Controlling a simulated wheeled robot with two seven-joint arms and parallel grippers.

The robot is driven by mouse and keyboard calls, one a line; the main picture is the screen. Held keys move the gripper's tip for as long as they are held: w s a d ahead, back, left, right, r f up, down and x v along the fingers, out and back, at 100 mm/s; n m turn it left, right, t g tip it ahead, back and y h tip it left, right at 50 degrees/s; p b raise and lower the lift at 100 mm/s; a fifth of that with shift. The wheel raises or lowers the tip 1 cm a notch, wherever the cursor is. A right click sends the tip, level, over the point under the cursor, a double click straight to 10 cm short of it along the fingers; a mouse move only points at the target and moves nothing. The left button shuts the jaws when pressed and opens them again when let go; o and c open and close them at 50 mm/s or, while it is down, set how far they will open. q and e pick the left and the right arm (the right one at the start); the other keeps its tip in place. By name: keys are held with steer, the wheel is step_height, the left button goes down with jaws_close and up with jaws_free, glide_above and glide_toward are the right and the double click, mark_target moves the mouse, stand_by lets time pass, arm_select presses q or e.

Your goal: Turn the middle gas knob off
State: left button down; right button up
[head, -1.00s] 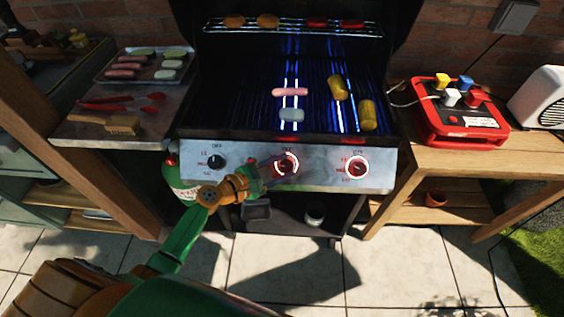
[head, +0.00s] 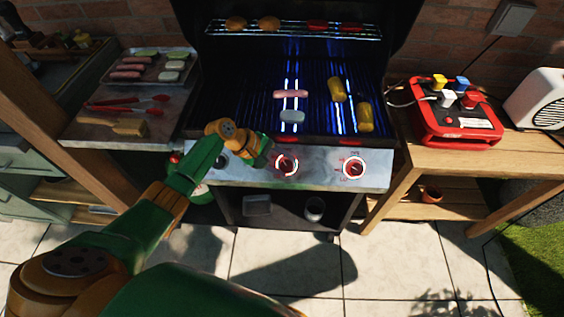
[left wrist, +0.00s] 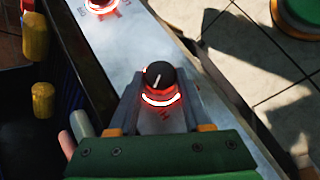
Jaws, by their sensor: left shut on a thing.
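The middle gas knob (head: 286,166) is on the grill's front panel (head: 325,168), with a red glow around it. In the left wrist view the black knob (left wrist: 160,76) shows a white pointer line and a lit ring at its base. My left gripper (left wrist: 159,98) has one finger on each side of this knob and is shut on it. In the head view the left gripper (head: 277,160) reaches the knob from the upper left. The right knob (head: 354,168) also glows red. The left knob (head: 221,161) is dark and partly hidden by my arm. My right gripper is out of view.
The grill grate holds two corn cobs (head: 365,117), a pink sausage (head: 290,93) and a pale piece (head: 292,116), over glowing burner lines. A tray of food (head: 150,68) and tongs (head: 125,103) lie left. A red box (head: 455,125) stands on the right wooden table (head: 520,155).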

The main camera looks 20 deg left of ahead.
arm_select(q)
steer(key=shift+w+d+m+g+y, duration=0.1)
steer(key=shift+m+g+y, duration=0.5)
steer(key=shift+m+g, duration=0.3)
steer(key=shift+d+m+g+y+b, duration=0.1)
steer(key=shift+m+g+y+b, duration=0.6)
steer(key=shift+m, duration=0.4)
steer(key=shift+c, duration=1.7)
jaws_free()
steer(key=shift+d, duration=0.1)
steer(key=v, duration=0.7)
steer(key=shift+p, duration=0.45)
